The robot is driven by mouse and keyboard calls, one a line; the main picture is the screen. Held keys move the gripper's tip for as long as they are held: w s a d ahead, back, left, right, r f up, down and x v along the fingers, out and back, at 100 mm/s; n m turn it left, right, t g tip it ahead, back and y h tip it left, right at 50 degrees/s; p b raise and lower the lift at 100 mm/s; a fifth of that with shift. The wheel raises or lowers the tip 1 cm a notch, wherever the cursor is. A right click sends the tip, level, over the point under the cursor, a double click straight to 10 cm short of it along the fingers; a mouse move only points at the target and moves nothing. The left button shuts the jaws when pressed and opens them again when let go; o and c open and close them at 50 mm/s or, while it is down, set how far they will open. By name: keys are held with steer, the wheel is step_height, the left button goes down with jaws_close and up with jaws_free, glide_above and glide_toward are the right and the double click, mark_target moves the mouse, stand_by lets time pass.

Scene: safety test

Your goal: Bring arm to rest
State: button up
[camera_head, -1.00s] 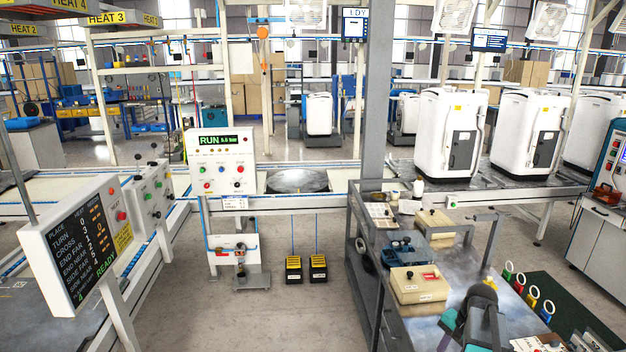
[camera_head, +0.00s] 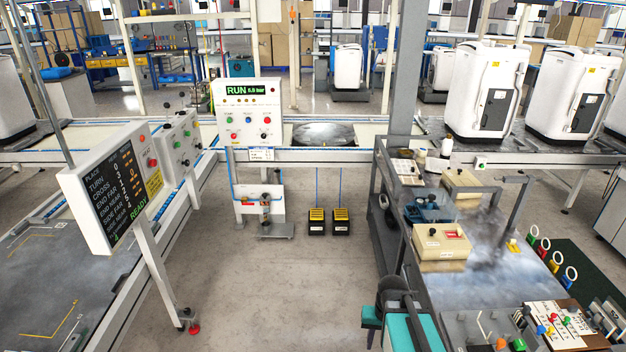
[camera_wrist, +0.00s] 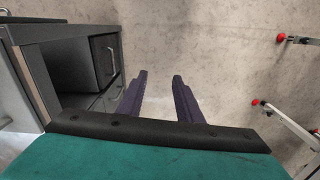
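My gripper (camera_wrist: 160,78) shows in the wrist view with two dark purple fingers spread apart. It is open, and only bare floor shows between and beyond the fingers. Its teal body fills the bottom of that view. In the head view my dark and teal arm is at the lower middle, by the left edge of the grey workbench (camera_head: 465,292). The fingers cannot be made out clearly there.
The bench carries a beige box (camera_head: 440,252), a blue fixture (camera_head: 428,210) and a panel of coloured knobs (camera_head: 560,325). A drawer unit (camera_wrist: 75,65) stands left in the wrist view; red-footed legs (camera_wrist: 281,38) stand right. Floor (camera_head: 280,285) left of the bench is clear.

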steer(key=s+a+f+n+g+b, duration=0.1)
steer(key=s+f+g+b, duration=0.4)
steer(key=s+f, duration=2.1)
step_height(320, 180, down, 3)
steer(key=a+b, duration=0.1)
steer(key=b, duration=0.4)
steer(key=shift+s+a+n+g, duration=0.3)
steer(key=shift+s+a, duration=0.05)
steer(key=shift+s, duration=0.05)
